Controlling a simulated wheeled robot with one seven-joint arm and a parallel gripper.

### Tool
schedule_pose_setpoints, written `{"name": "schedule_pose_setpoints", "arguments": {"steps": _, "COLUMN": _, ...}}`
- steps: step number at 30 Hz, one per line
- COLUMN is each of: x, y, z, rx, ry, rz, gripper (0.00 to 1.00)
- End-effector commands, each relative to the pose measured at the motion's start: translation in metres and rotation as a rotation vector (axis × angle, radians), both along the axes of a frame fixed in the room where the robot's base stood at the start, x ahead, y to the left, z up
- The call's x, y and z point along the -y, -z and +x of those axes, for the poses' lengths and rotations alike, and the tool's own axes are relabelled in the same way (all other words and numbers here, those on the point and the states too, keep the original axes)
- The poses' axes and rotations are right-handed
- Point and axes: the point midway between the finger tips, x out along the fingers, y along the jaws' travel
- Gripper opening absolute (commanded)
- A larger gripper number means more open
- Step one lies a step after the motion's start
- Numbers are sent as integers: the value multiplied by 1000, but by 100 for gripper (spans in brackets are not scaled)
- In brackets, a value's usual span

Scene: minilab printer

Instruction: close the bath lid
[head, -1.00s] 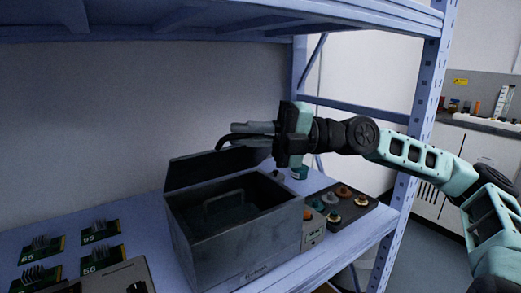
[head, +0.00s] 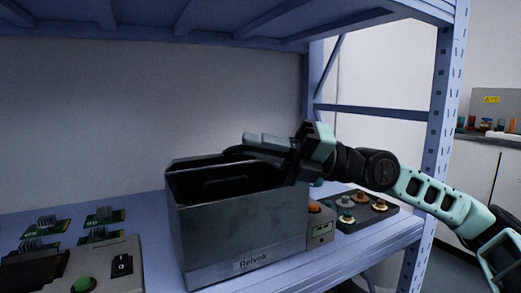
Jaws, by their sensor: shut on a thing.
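The bath (head: 240,232) is a dark grey metal box labelled "Relvok" on the shelf. Its dark lid (head: 196,161) is hinged along the back and stands raised, so the top is open. A dark handle-like loop (head: 225,184) shows inside the bath. My gripper (head: 250,146) is above the bath's back right, reaching in from the right. It is shut on the lid at a dark curved part, seemingly its handle. The fingers hide part of the lid, and the exact contact is hard to see.
A control box (head: 320,228) and a tray of round knobs (head: 367,210) stand right of the bath. Green circuit boards (head: 103,215) and a grey device with a green button (head: 95,262) are at left. A shelf (head: 210,32) hangs overhead; a blue post (head: 447,130) stands right.

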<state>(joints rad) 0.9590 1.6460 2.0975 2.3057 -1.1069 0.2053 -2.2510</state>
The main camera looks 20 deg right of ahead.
Motion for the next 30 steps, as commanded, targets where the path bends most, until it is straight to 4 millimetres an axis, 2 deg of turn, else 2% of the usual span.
{"name": "schedule_pose_setpoints", "arguments": {"steps": 9, "x": 1, "y": -1, "z": 1, "rx": 1, "ry": 2, "rz": 2, "gripper": 0}}
{"name": "schedule_pose_setpoints", "arguments": {"steps": 10, "x": 1, "y": -1, "z": 1, "rx": 1, "ry": 2, "rz": 2, "gripper": 18}}
{"name": "schedule_pose_setpoints", "arguments": {"steps": 11, "x": 1, "y": -1, "z": 1, "rx": 1, "ry": 2, "rz": 2, "gripper": 19}}
{"name": "schedule_pose_setpoints", "arguments": {"steps": 24, "x": 2, "y": 1, "z": 0, "rx": 0, "ry": 1, "rz": 2, "gripper": 19}}
{"name": "schedule_pose_setpoints", "arguments": {"steps": 26, "x": 6, "y": 3, "z": 0, "rx": -1, "ry": 2, "rz": 3, "gripper": 19}}
{"name": "schedule_pose_setpoints", "arguments": {"steps": 30, "x": 26, "y": 10, "z": -2, "rx": -1, "ry": 4, "rz": 6, "gripper": 19}}
